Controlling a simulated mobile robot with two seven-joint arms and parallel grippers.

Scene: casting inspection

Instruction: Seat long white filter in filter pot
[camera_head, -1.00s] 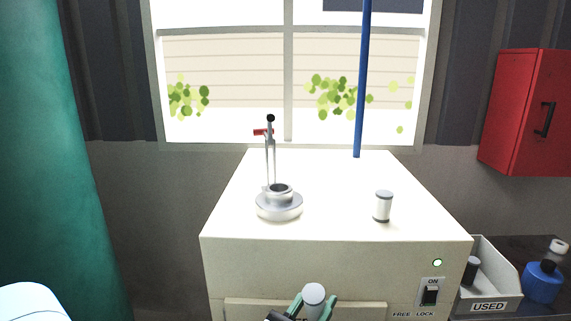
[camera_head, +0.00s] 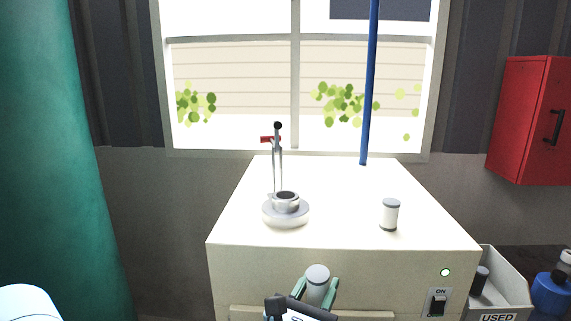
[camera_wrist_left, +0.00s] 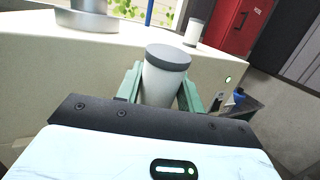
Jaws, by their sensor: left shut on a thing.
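My left gripper (camera_head: 317,290) is shut on a long white filter (camera_head: 318,275) with a grey end, low in front of the white machine. In the left wrist view the filter (camera_wrist_left: 163,83) stands between the green fingers of the gripper (camera_wrist_left: 160,88). The filter pot (camera_head: 286,206), a round metal cup on a wide base, stands on the machine top, left of centre, open at the top. The held filter is apart from the pot, nearer to me and lower. My right gripper is not in view.
A second, shorter-looking white filter (camera_head: 390,215) with grey ends stands on the machine top (camera_head: 340,185). An upright lever with a red part (camera_head: 270,139) rises behind the pot. A blue pole (camera_head: 370,90) stands at the back. A bin marked USED (camera_head: 508,280) is at right.

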